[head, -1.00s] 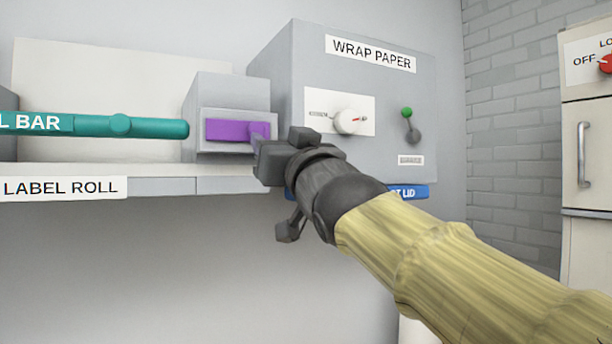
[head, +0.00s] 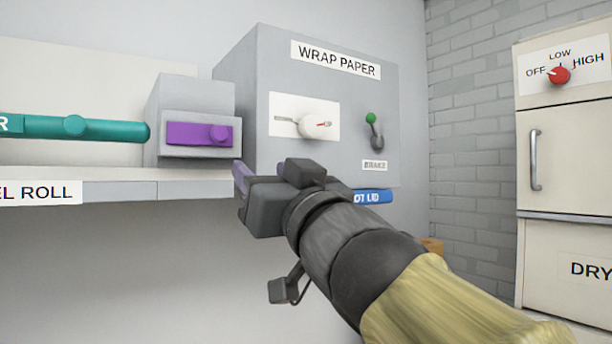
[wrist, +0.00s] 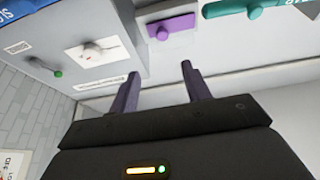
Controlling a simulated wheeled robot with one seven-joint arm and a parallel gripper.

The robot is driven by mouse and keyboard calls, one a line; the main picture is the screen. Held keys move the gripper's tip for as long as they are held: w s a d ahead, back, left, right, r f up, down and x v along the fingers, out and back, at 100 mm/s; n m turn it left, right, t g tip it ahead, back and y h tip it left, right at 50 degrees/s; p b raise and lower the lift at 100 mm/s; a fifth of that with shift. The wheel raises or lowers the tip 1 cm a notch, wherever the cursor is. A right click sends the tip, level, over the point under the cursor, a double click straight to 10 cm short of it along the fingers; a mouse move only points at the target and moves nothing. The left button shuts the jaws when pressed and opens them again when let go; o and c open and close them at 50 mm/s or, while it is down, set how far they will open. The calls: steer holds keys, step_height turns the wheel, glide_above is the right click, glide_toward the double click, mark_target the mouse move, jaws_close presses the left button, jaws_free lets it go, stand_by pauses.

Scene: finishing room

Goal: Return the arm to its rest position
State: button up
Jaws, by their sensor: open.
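My gripper (head: 241,178) is in the middle of the head view, in front of the lower left edge of the grey wrap paper box. In the wrist view my gripper (wrist: 160,85) shows its two dark purple fingers spread apart with nothing between them. It is open and empty. My arm, in a yellow sleeve, reaches in from the lower right of the head view and hides part of the box's lower front.
The wrap paper box (head: 240,100) carries a white dial (head: 313,124) and a green-tipped brake lever (head: 374,130). A purple slider (head: 190,134) and a teal bar (head: 75,127) are at left above a shelf (head: 115,190). A white cabinet (head: 562,180) with a red knob (head: 559,75) stands right.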

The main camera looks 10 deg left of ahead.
steer(key=w+d+f+m+g+h+p, duration=0.15)
steer(key=w+d+f+h, duration=0.3)
steer(key=f, duration=0.55)
steer(key=w+d+f+m+g+h, duration=0.1)
steer(key=w+d+f+m+h, duration=0.3)
steer(key=f, duration=0.5)
steer(key=w+d+f+m+g+h+p, duration=0.1)
steer(key=w+d+f+h, duration=0.25)
steer(key=d+f, duration=0.45)
steer(key=s+d+f+g+h+p, duration=0.1)
steer(key=s+d+f+g, duration=0.1)
steer(key=f, duration=0.6)
steer(key=s+d+f+g+h, duration=0.1)
steer(key=s+d+f+g, duration=0.15)
steer(key=f, duration=0.45)
steer(key=s+d+f+g, duration=0.2)
steer(key=s+f+g, duration=0.1)
steer(key=s+f, duration=0.3)
steer(key=s+d+f+m+g+p, duration=0.1)
steer(key=s+d+f+g, duration=0.2)
steer(key=s+f, duration=0.3)
steer(key=shift+s+f+h+p, duration=0.25)
steer(key=shift+f+h+p, duration=0.05)
steer(key=shift+m, duration=0.25)
